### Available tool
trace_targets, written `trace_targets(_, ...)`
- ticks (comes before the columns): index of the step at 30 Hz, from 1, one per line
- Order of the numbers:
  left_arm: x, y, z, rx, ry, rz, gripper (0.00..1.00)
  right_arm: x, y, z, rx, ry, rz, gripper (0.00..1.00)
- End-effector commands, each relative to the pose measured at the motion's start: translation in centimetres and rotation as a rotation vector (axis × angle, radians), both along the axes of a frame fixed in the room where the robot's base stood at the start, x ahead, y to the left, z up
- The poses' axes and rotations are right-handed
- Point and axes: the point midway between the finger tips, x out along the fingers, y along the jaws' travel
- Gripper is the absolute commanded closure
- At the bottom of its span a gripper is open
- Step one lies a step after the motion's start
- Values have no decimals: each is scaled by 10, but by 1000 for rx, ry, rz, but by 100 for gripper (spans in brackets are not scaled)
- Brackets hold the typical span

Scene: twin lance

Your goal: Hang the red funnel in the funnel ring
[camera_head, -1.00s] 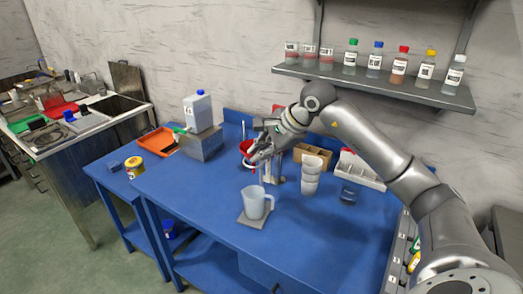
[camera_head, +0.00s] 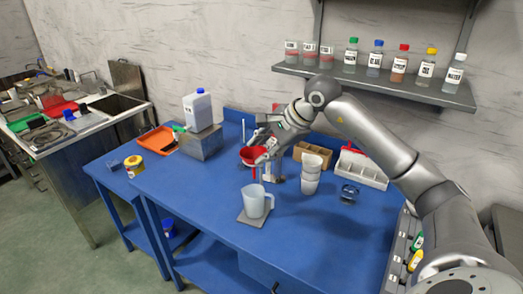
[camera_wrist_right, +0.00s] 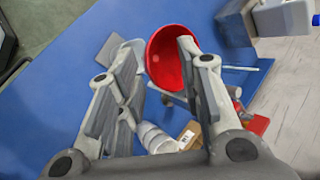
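The red funnel (camera_head: 254,157) stands above the blue table with its wide mouth up and its red stem pointing down, behind the pitcher. In the right wrist view, the funnel's bowl (camera_wrist_right: 166,52) lies beyond the fingertips, partly covered by one finger. My right gripper (camera_head: 270,150) is at the funnel's right side; in its wrist view the fingers (camera_wrist_right: 158,45) are spread apart. They do not look closed on the funnel, though contact with the rim is unclear. The funnel ring is hidden; I cannot tell how the funnel sits in it. My left gripper is not in view.
A translucent pitcher (camera_head: 254,203) stands on a grey plate (camera_head: 243,220) in front of the funnel. Stacked white cups (camera_head: 310,176), a cardboard box (camera_head: 317,151) and a white rack (camera_head: 361,169) stand to the right.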

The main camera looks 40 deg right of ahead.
Motion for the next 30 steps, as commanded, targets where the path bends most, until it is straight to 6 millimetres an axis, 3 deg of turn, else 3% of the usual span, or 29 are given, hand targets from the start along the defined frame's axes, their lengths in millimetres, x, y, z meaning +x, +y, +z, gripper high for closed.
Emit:
trace_targets(9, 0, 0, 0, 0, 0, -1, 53, -38, -17, 55, -5, -4, -4, 66)
trace_targets(15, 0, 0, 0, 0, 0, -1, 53, -54, -23, 77, -2, -3, -2, 66)
trace_targets(30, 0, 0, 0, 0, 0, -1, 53, -60, -24, 85, -1, -2, 0, 66)
